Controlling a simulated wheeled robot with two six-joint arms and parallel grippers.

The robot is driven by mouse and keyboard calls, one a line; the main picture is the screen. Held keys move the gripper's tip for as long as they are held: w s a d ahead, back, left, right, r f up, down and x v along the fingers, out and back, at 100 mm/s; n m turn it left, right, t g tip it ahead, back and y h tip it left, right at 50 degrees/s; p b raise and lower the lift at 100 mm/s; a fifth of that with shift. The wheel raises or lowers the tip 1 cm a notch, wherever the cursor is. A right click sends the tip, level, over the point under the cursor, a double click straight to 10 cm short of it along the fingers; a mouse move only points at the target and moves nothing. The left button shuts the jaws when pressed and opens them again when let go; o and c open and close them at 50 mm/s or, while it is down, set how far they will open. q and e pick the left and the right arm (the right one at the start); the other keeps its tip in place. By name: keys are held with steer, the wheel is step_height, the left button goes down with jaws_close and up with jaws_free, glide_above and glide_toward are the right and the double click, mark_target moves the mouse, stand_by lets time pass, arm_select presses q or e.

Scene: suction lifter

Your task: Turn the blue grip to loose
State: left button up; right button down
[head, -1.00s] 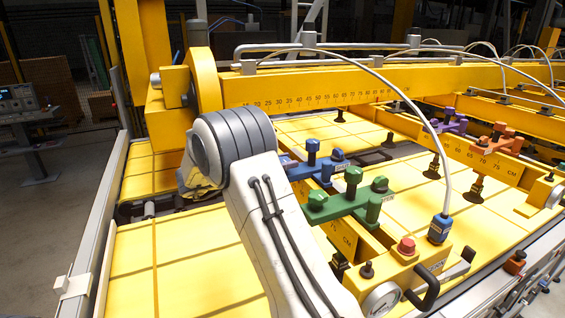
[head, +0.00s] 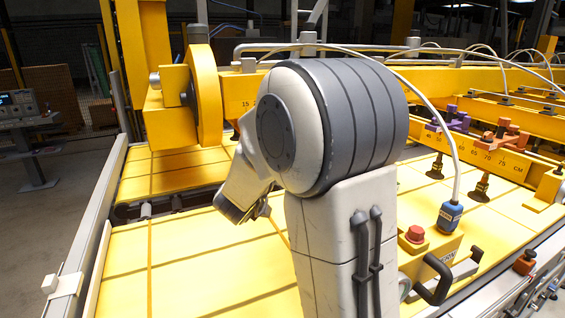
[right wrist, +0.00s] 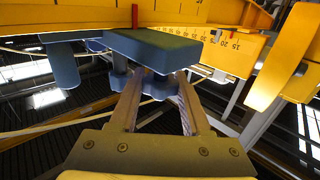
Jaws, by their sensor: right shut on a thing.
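The blue grip (right wrist: 155,50) fills the upper middle of the right wrist view as a blue bar with rounded knobs below it. My right gripper (right wrist: 158,82) has its two fingers on either side of a blue knob under the bar, shut on it. In the head view, my arm covers the place where the blue grip stands, so the grip and the fingertips are hidden there. How far the grip is turned cannot be told. My left gripper is not in view.
A yellow beam with a centimetre scale (right wrist: 230,48) runs close beside the grip. In the head view, purple (head: 452,118) and orange (head: 505,134) grips stand at the right. A red button (head: 415,234) and a black handle (head: 432,280) are right of my arm. Yellow panels (head: 190,265) lie below.

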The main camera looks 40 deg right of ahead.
steer(key=n+t+y+b, duration=0.2)
steer(key=t+b, duration=0.1)
steer(key=shift+f+n+t+y, duration=0.1)
steer(key=shift+n+t+y, duration=0.3)
steer(key=shift+n+t+y+b, duration=0.3)
steer(key=shift+y+b, duration=0.1)
steer(key=shift+b, duration=0.15)
steer(key=shift+r, duration=0.2)
steer(key=shift+c, duration=1.8)
jaws_free()
